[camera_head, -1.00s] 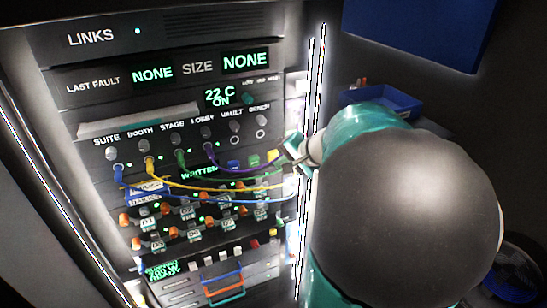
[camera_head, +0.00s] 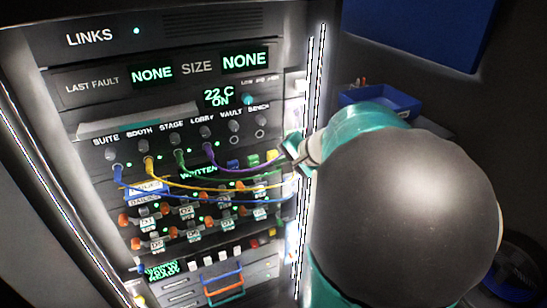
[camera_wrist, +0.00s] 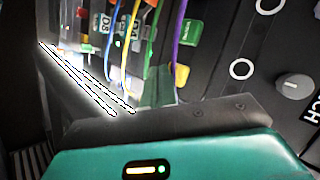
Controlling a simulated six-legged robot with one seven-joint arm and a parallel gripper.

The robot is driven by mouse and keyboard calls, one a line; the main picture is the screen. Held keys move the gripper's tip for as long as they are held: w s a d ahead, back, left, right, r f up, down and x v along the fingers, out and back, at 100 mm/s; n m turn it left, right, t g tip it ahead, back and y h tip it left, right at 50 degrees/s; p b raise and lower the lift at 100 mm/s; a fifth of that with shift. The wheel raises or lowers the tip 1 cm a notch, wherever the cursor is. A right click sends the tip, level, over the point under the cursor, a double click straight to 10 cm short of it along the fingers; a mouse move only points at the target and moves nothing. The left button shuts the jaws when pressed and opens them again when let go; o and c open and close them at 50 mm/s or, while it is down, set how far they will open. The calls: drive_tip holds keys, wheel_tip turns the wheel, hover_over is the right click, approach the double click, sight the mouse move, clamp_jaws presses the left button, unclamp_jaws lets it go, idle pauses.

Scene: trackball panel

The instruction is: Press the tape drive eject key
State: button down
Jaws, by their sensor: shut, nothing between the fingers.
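The rack panel (camera_head: 80,120) fills the left of the head view. A "WRITTEN" display (camera_head: 198,171) sits mid-panel, with a blue key (camera_head: 232,164), a green key (camera_head: 252,160) and a yellow key (camera_head: 271,155) to its right. I cannot read which key is the tape drive eject key. My gripper (camera_head: 289,143) is shut and empty, just right of the yellow key; contact cannot be told. In the wrist view its fingers (camera_wrist: 158,85) point toward the panel, near a green key (camera_wrist: 190,33) and a yellow key (camera_wrist: 181,76).
Purple (camera_head: 235,169), green, yellow (camera_head: 215,190) and blue cables hang across the panel before the keys. Several orange-handled drives (camera_head: 160,218) are below, with white keys and a red key (camera_head: 255,244) lower. A blue bin (camera_head: 380,98) stands right of the rack.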

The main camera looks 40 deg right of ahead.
drive_tip(key=shift+w, duration=0.15)
idle(0.5)
drive_tip(key=shift+w+d, duration=0.1)
drive_tip(key=shift+w, duration=0.15)
drive_tip(key=shift+w+d, duration=0.1)
drive_tip(key=shift+w, duration=0.3)
idle(0.7)
drive_tip(key=shift+s, duration=0.1)
drive_tip(key=shift+s+a, duration=0.2)
drive_tip(key=shift+s, duration=0.55)
drive_tip(key=shift+s, duration=0.1)
drive_tip(key=s, duration=0.2)
drive_tip(key=s+a, duration=0.1)
drive_tip(key=s, duration=0.1)
drive_tip(key=shift+s+a, duration=0.2)
drive_tip(key=shift+s, duration=0.1)
idle(0.8)
